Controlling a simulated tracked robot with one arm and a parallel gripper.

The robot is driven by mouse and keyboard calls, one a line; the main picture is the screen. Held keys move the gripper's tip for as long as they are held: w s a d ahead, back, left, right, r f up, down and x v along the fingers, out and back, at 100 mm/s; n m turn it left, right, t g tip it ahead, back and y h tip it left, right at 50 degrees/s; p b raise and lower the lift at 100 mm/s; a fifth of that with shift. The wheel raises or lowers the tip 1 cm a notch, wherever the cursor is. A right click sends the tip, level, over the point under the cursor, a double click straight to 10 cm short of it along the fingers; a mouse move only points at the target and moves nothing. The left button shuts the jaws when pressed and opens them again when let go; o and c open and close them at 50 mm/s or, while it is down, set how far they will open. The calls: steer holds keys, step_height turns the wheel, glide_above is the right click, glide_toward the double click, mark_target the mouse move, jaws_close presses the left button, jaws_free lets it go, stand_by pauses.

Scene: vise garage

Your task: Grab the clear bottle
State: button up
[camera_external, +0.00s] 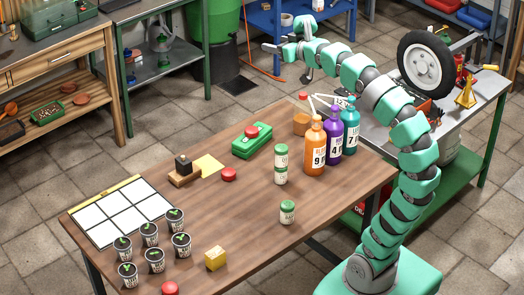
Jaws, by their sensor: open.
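A see-through bottle with amber contents and a reddish top (302,121) stands upright on the wooden table (245,215), near its back edge. It is the only clear bottle I can make out; the orange bottle in front partly hides it. My gripper (286,60) is open and empty, in the air above and beyond the table's back edge. It is apart from the bottle, higher in the picture and slightly left of it. The exact height of the gripper above the bottle cannot be told.
An orange bottle (313,150), a purple bottle (333,137) and a teal bottle (351,128) stand close to the clear one. White-green jars (281,165) stand nearer. A green box with a red button (251,142) lies left. A wheel (426,65) stands on the right bench.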

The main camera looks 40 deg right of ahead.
steer(key=o, duration=0.6)
steer(key=shift+w, duration=0.1)
